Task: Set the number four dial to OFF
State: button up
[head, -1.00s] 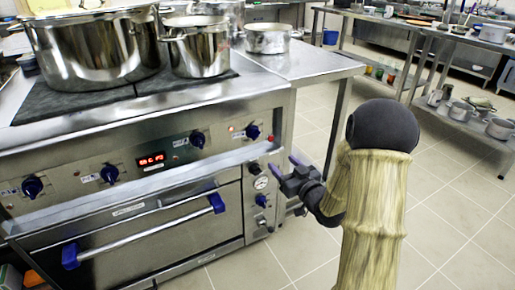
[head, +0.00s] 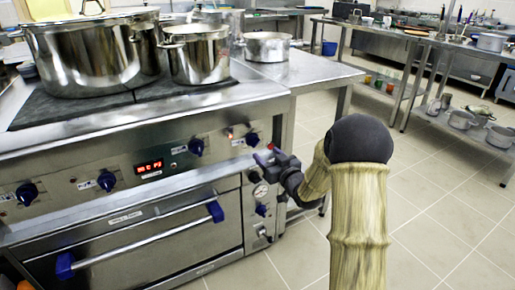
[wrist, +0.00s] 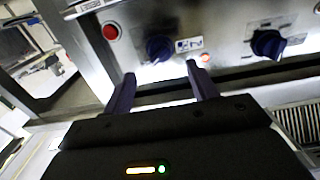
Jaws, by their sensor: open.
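The stove front has a row of blue dials. The number four dial (head: 252,138), at the right end, has a lit orange lamp to its left. In the wrist view, which looks upside down, this dial (wrist: 159,49) shows just beyond and between my fingertips. Its exact pointer setting and the OFF mark are too small to read. My gripper (head: 266,157) is open and empty, a little below and right of the dial, with a gap between them. The two dark purple fingers also show in the wrist view (wrist: 160,73).
The third dial (head: 196,146) is to the left, and also shows in the wrist view (wrist: 268,44). A red button (wrist: 110,32) is beside the fourth dial. The oven handle (head: 145,238) juts out below. Steel pots (head: 198,58) stand on top. Floor at right is clear.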

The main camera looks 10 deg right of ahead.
aim_at(258, 142)
jog(key=b+x, duration=0.1)
jog(key=x, duration=0.7)
jog(key=shift+f+b, duration=0.1)
jog(key=shift+b, duration=0.3)
jog(key=c, duration=1)
jog(key=shift+n, duration=0.4)
jog(key=n+b, duration=0.3)
jog(key=n, duration=0.2)
jog(key=shift+f, duration=0.1)
jog(key=n+b, duration=0.2)
jog(key=n, duration=0.3)
jog(key=shift+d+r, duration=0.1)
jog(key=shift+r, duration=0.1)
